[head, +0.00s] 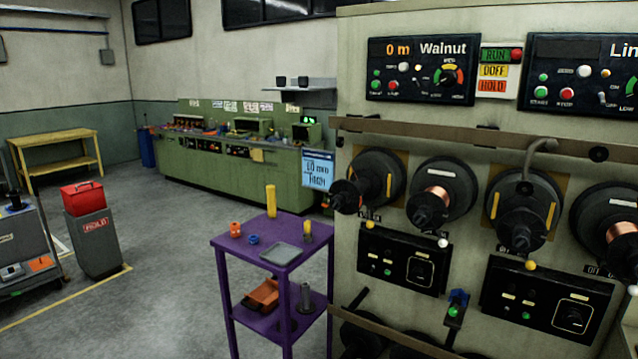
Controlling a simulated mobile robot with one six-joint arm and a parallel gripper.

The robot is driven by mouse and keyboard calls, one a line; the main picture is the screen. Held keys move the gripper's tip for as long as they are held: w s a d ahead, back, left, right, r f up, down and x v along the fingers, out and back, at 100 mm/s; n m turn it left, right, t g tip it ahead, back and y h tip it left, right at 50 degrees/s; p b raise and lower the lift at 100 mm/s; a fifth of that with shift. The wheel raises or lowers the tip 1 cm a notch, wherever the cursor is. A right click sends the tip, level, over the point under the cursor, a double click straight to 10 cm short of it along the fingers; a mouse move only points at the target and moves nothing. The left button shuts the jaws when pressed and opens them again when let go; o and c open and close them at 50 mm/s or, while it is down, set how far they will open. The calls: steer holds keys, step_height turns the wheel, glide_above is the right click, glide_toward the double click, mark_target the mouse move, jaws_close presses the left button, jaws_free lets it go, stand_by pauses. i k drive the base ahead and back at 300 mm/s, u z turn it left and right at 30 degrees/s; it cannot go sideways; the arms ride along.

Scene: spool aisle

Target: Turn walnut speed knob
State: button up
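The Walnut panel (420,88) is a dark box high on the front of the pale machine, in the upper right of the head view. It reads "0 m" and "Walnut". The speed knob (448,77) is small and dark, at the panel's right, with a yellow, green and red arc around it. Its exact pointer angle is too small to tell. Green and red buttons and a small switch sit left of it. My gripper is not in view, and nothing covers the knob.
A similar "Lin..." panel (583,85) is to the right, cut off by the frame. Below, a brown rail (400,128) and several dark spools (441,190) jut out. A purple cart (272,258) stands close at the machine's left. Grey floor (165,290) is open further left.

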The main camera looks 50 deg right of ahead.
mark_target(448, 78)
steer(key=u, duration=1.45)
steer(key=k, duration=0.1)
steer(key=z, duration=3)
steer(key=i, duration=0.6)
steer(key=z, duration=0.15)
steer(key=k, duration=0.6)
steer(key=u, duration=0.1)
